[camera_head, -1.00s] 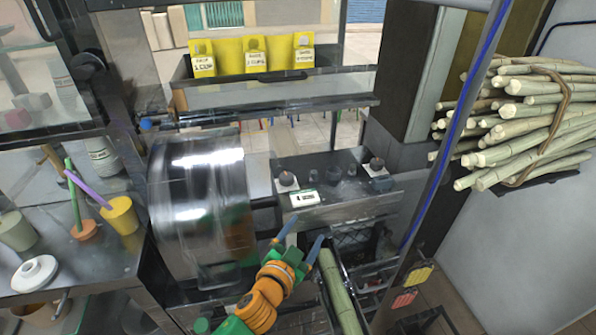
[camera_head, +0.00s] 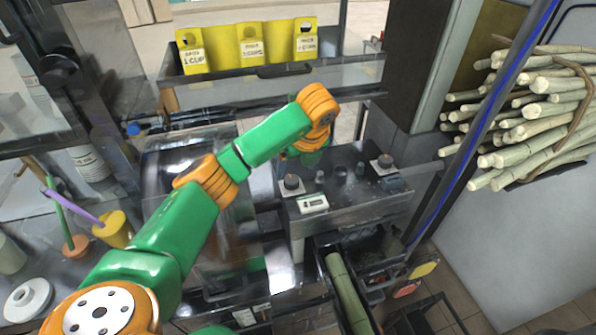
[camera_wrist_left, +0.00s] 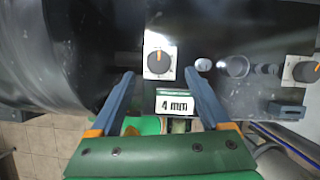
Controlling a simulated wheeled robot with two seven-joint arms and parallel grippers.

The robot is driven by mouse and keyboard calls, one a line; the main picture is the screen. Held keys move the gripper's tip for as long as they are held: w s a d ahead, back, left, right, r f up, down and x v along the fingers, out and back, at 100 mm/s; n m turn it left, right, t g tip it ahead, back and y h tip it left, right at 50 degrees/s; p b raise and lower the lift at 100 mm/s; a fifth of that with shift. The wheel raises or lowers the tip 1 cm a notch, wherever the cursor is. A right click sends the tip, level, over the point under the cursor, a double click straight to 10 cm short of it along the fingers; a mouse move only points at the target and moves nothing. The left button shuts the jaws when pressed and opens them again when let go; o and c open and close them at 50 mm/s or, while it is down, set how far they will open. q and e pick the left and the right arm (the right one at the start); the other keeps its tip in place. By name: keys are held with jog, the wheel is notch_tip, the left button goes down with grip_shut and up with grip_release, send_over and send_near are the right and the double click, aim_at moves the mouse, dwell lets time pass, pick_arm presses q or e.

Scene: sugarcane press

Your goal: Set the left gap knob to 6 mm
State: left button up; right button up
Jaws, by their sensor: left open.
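The left gap knob (camera_wrist_left: 158,62) is dark and round on a pale square plate, with an orange pointer mark aimed roughly upward in the left wrist view. In the head view the knob (camera_head: 291,183) sits at the left end of the grey press housing. Its small white display (camera_wrist_left: 175,104) reads 4 mm; it also shows in the head view (camera_head: 313,204). My left gripper (camera_wrist_left: 158,74) is open and empty, its two blue-grey fingers apart on either side of the knob's lower part in the picture. I cannot tell their distance from it. My right gripper is not in view.
A second knob (camera_head: 384,162) stands at the right end of the housing, with small cylinders between. The shiny roller drum (camera_head: 170,170) is left of it. Cane stalks (camera_head: 345,290) lie in a chute below. A cane bundle (camera_head: 540,115) hangs right, beyond a blue-edged post.

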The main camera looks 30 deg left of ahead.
aim_at(292, 180)
pick_arm(q)
jog(key=p+x, duration=0.1)
jog(key=x, duration=0.2)
jog(key=p+x, duration=0.1)
jog(key=x, duration=0.1)
jog(key=shift+s+a+f, duration=0.15)
jog(key=shift+a+f, duration=0.05)
jog(key=shift+f, duration=0.45)
grip_shut()
